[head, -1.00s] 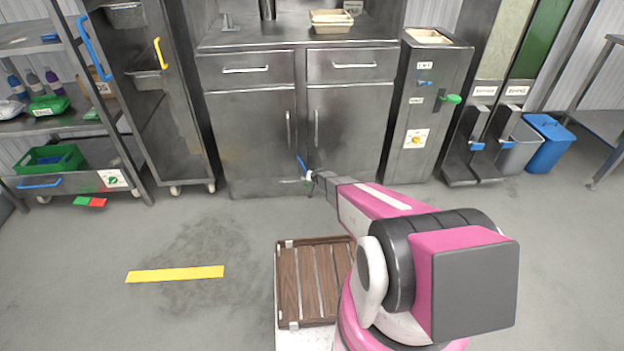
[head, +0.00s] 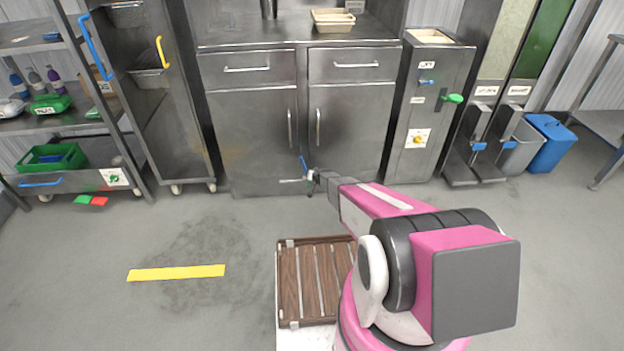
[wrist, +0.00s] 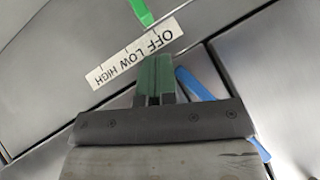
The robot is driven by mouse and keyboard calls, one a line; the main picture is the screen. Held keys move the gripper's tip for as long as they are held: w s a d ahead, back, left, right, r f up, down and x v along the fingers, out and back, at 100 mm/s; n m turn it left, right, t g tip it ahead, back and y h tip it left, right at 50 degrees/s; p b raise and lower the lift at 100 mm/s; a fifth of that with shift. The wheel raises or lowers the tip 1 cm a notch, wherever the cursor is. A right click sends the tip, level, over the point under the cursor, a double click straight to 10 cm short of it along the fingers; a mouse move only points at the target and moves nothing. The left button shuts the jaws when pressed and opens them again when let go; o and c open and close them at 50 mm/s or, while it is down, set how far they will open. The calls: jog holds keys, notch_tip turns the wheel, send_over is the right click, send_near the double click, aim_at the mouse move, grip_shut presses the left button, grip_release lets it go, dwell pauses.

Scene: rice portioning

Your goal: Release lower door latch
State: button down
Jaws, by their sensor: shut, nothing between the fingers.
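The lower cabinet has two steel doors, a left one (head: 250,140) and a right one (head: 350,130). A thin blue latch handle (head: 303,162) shows low down by the seam between them. In the wrist view the blue handle (wrist: 194,84) runs diagonally just right of my gripper and partly behind it. My gripper (wrist: 155,62) is shut and empty, its green-padded fingers over the lower edge of a white OFF LOW HIGH label (wrist: 137,52). A green pointer (wrist: 140,11) is beyond the label. In the head view my gripper (head: 310,176) is at the seam. I cannot tell whether it touches the handle.
A slatted brown tray (head: 305,285) is beside my arm. A steel dispenser (head: 425,105) with a green lever stands right of the cabinet. A wheeled rack (head: 165,110) stands left. The floor around the yellow strip (head: 175,273) is clear.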

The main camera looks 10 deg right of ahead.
jog(key=shift+r, duration=0.1)
jog(key=shift+r, duration=0.75)
